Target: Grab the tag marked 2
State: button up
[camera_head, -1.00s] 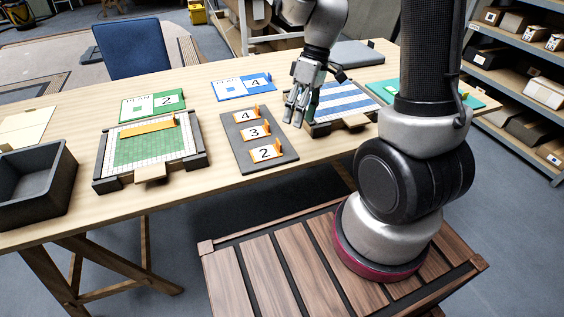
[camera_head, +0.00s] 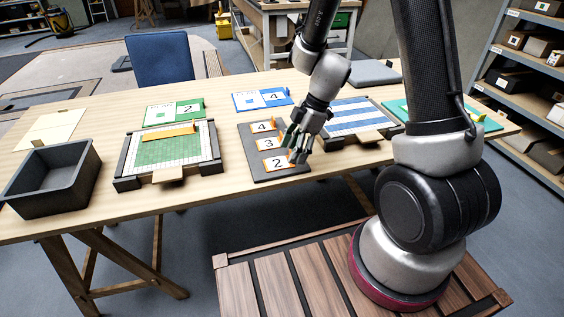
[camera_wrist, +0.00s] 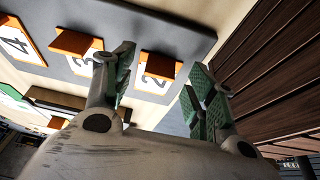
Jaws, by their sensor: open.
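The tag marked 2 (camera_head: 275,164) is a white card with an orange upright tab. It lies at the near end of a dark grey board (camera_head: 251,158), below the tags marked 3 (camera_head: 268,144) and 4 (camera_head: 262,127). In the wrist view the tag marked 2 (camera_wrist: 155,75) shows between and beyond the fingers, closer to the left finger. My gripper (camera_head: 294,153) is over the right edge of the board, close to the orange tab of tag 2. In the wrist view my gripper (camera_wrist: 165,95) is open, its green-padded fingers apart with nothing between the pads.
A green-tiled panel frame (camera_head: 130,168) stands left of the board, and a blue-striped panel (camera_head: 352,118) stands right. A dark bin (camera_head: 50,180) is at the far left. Plan cards with 2 (camera_head: 174,113) and 4 (camera_head: 262,100) lie behind. The table's front edge is near.

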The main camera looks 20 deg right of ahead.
jog(key=shift+a+f, duration=0.2)
jog(key=shift+f, duration=0.35)
jog(key=c, duration=0.8)
